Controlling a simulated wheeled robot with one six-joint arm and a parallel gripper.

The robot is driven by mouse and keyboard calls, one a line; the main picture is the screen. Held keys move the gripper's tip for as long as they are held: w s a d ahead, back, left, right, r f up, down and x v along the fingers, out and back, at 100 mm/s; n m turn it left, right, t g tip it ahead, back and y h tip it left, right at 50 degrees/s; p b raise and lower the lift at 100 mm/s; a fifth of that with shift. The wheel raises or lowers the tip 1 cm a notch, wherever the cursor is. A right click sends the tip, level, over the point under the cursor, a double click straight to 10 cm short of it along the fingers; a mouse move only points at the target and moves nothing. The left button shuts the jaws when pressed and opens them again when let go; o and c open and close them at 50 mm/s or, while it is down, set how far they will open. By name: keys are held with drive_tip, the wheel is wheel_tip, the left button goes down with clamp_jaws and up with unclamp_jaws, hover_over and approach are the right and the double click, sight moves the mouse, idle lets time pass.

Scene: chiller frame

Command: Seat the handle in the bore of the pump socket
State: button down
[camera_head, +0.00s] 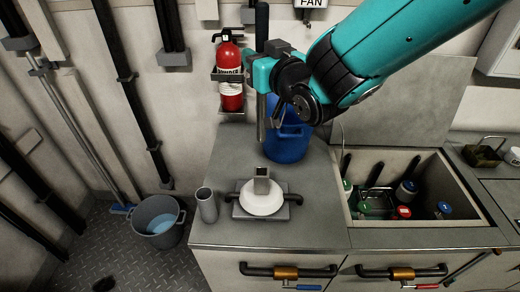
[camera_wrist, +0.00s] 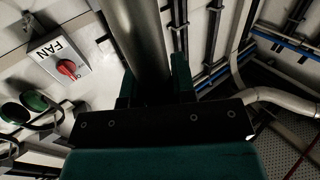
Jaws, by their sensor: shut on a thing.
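The handle (camera_head: 262,122) is a long upright rod, grey below and black at its top. My gripper (camera_head: 262,75) is shut on it partway up, against the back wall in the head view. In the wrist view the grey rod (camera_wrist: 142,40) stands between my two teal fingers (camera_wrist: 153,88). The pump socket (camera_head: 262,183) is a short grey stub on a white dome, set on a grey base plate on the counter. The handle's lower end shows above the socket in the picture, apart from it. The inside of the bore is not clearly visible.
A blue jug (camera_head: 287,140) stands just behind the handle. A grey cylinder (camera_head: 206,205) stands left of the socket. A recessed bin (camera_head: 400,232) with several bottles is at right. A fire extinguisher (camera_head: 231,75) hangs on the wall. A bucket (camera_head: 157,222) is on the floor.

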sight(264, 134)
wheel_tip(264, 134, down, 13)
drive_tip(key=b, duration=0.4)
drive_tip(key=shift+r, duration=0.1)
drive_tip(key=shift+f+b, duration=1.8)
drive_tip(key=shift+f, duration=0.45)
drive_tip(key=shift+f, duration=0.15)
drive_tip(key=c, duration=0.9)
unclamp_jaws()
drive_tip(key=shift+c, duration=0.2)
drive_tip(key=shift+r, duration=0.2)
